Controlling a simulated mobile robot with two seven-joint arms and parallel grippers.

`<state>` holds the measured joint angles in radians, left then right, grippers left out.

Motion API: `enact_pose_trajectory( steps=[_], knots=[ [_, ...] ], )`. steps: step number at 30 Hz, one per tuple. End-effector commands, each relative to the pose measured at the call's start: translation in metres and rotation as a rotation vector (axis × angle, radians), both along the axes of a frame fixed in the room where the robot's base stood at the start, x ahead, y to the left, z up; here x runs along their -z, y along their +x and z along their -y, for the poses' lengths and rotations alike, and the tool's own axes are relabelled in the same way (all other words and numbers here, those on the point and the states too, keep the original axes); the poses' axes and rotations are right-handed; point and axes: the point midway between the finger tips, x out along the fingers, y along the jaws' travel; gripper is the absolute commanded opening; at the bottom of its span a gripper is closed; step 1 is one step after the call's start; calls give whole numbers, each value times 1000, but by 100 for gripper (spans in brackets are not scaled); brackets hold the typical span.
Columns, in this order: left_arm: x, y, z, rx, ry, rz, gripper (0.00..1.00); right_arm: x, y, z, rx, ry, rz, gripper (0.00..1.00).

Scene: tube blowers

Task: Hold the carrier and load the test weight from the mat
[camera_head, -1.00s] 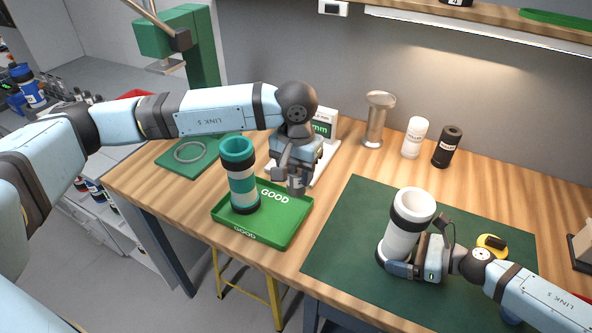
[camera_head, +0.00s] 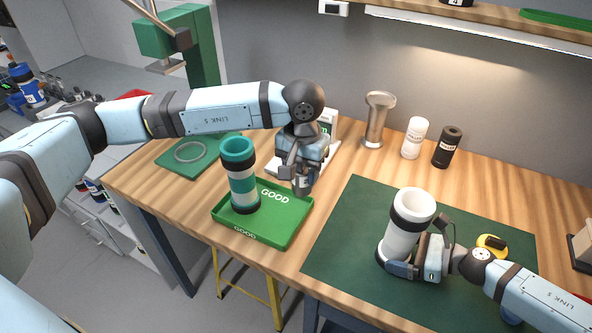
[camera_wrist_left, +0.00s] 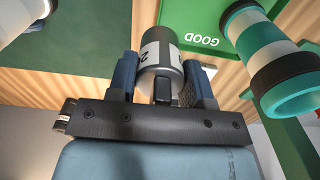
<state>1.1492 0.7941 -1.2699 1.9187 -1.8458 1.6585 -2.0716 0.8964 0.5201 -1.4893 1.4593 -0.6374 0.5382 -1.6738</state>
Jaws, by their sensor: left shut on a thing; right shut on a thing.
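The white carrier (camera_head: 403,236) with black bands stands upright on the dark green mat (camera_head: 345,235). My right gripper (camera_head: 398,264) is shut around its lower part from the right. My left gripper (camera_head: 303,187) is in the air above the right edge of the GOOD tray, left of the carrier. In the left wrist view it is shut on the grey cylindrical test weight (camera_wrist_left: 163,50), which has a white label band. In the head view the weight is mostly hidden by the fingers. The weight is apart from the carrier.
The green GOOD tray (camera_head: 285,231) holds an upright teal-and-white carrier (camera_head: 242,180). A yellow tape measure (camera_head: 491,246) lies on the mat behind my right arm. A metal flared cup (camera_head: 377,120), a white bottle (camera_head: 415,138) and a black bottle (camera_head: 448,147) stand at the back.

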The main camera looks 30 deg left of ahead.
Motion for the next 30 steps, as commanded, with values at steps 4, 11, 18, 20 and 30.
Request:
enact_pose_trajectory(
  steps=[4, 11, 18, 20, 30],
  knots=[
    [-19, 13, 47, 5, -13, 3, 17, 0, 0, 0, -1, 0, 0, 55],
    [-63, 25, 143, 5, -17, 2, 17, 0, 0, 0, 0, 0, 0, 55],
    [-97, 20, 212, 5, -4, 2, 17, 0, 0, 0, 0, 0, 0, 55],
    [-101, 18, 221, 3, -1, 1, 17, 0, 0, 0, -1, 0, 0, 55],
    [-106, 16, 231, 2, 3, 1, 17, 0, 0, 0, -1, 0, 0, 55]
  ],
)
